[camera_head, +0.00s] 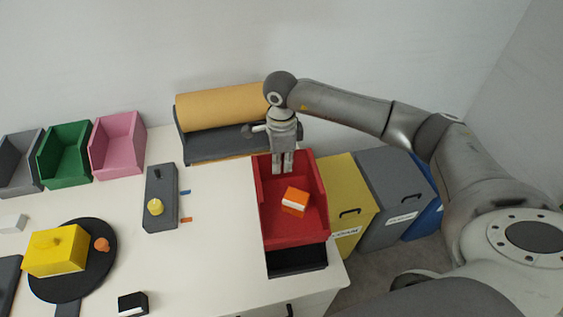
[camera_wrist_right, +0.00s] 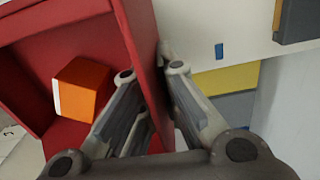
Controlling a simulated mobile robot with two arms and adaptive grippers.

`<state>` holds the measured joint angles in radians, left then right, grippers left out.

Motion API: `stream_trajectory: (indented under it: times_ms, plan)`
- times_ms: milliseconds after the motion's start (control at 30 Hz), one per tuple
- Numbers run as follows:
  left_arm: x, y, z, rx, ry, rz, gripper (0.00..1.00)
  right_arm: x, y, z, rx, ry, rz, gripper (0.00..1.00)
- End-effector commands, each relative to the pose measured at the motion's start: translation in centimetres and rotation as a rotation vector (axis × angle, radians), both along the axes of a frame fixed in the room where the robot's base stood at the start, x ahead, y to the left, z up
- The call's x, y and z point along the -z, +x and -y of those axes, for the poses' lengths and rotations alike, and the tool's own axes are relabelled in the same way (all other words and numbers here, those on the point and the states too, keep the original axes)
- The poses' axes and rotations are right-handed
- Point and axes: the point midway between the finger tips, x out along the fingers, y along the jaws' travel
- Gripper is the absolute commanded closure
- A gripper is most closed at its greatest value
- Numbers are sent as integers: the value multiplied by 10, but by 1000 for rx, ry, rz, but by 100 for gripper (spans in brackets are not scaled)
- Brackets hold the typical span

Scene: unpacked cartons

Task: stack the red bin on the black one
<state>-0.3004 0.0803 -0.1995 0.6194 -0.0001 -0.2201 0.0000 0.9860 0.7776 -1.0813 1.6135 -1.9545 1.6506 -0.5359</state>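The red bin (camera_head: 315,214) is at the right end of the white table, with an orange block (camera_head: 294,201) inside. The black bin (camera_head: 297,262) is under it; only its front part shows, and I cannot tell whether the two touch. My right gripper (camera_head: 283,170) is at the red bin's far end, pointing down. In the right wrist view, its fingers (camera_wrist_right: 151,72) lie on either side of the red bin's wall (camera_wrist_right: 140,35) and appear closed on it. The orange block (camera_wrist_right: 82,88) also shows there. My left gripper is out of view.
A brown roll (camera_head: 222,106) on a grey stand is behind the bins. Yellow (camera_head: 350,200) and grey (camera_head: 394,197) waste bins stand right of the table. Pink (camera_head: 117,145) and green (camera_head: 65,152) bins are at the left.

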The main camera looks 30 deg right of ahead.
Motion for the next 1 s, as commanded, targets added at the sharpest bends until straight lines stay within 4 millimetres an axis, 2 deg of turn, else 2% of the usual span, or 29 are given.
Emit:
stream_trajectory:
  times_ms: [33,200,567,767,1000]
  plan:
    - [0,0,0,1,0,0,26,0,0,0,0,1,1,93]
    - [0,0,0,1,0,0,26,-1,0,0,0,1,0,71]
    - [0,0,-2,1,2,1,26,-2,0,0,0,0,1,70]
    - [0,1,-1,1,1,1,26,-30,2,0,0,0,5,70]
    - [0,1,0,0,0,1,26,-82,3,1,1,0,5,70]
